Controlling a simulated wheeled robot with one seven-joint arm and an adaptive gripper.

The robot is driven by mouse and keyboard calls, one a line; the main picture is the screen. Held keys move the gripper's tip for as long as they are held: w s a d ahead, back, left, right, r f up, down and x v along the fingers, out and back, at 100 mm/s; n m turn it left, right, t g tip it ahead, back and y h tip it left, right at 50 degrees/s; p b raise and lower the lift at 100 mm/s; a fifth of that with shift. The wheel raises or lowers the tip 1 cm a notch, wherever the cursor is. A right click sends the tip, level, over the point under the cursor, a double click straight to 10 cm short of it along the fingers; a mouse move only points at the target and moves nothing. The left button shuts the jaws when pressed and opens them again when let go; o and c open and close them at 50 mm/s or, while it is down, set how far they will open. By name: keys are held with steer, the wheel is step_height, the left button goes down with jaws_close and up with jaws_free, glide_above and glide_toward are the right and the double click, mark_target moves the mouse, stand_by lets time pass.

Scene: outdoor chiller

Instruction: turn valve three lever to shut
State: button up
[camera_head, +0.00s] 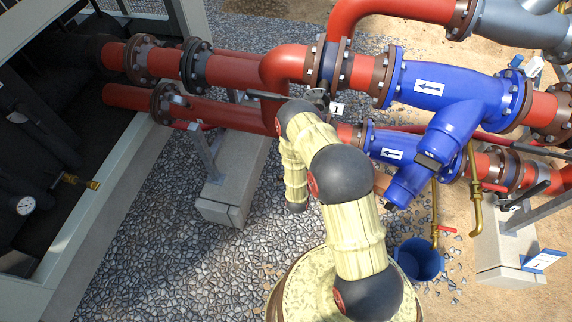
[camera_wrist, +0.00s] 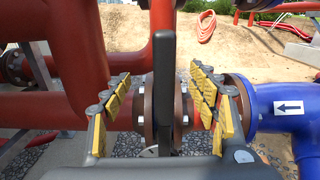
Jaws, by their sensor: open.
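In the wrist view a black lever (camera_wrist: 163,75) stands upright, seen nearly edge-on, in front of a brown flanged valve joint (camera_wrist: 184,112). My gripper (camera_wrist: 158,92) is open, with one yellow-padded finger on each side of the lever and gaps between. No number shows on this lever, so I cannot tell from a label which valve it is. In the head view my arm covers the lower-line valve area, and the gripper is hidden. A valve tagged 1 (camera_head: 337,108) has a black lever (camera_head: 268,95) along the upper pipe. Another black lever (camera_head: 530,190) is at right.
Blue strainers (camera_head: 460,95) (camera_wrist: 288,112) with left-pointing arrows adjoin the pipes. Red pipes (camera_head: 235,72) (camera_wrist: 80,50) run close around the gripper. A blue bucket (camera_head: 420,260) stands on gravel below brass drain pipes (camera_head: 475,190). Concrete blocks (camera_head: 230,185) support the pipework.

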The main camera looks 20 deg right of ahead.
steer(key=v, duration=0.7)
stand_by(0.5)
steer(key=v, duration=1.2)
